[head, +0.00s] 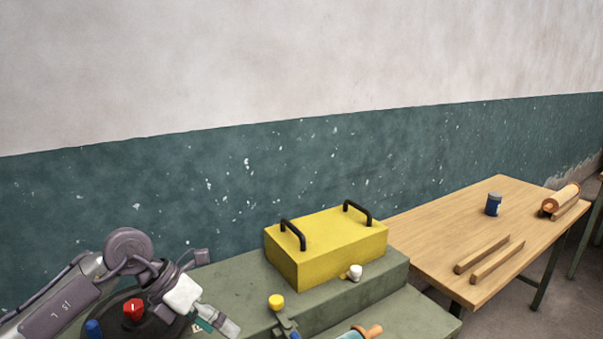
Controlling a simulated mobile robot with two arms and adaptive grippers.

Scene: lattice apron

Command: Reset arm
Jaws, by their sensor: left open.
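My left arm comes in at the lower left. My left gripper (214,318) is at its end, over the near part of the grey-green bench (232,284), and it is open with nothing seen between its fingers. The bottom edge of the picture cuts off part of this area. My right gripper is not in view.
A yellow box (335,245) with two black handles stands on the bench's raised part, a small white item (355,272) by its front. A yellow-topped item (276,301) is right of my gripper. A wooden table (455,222) holds a blue can (493,204) and wooden bars (497,261).

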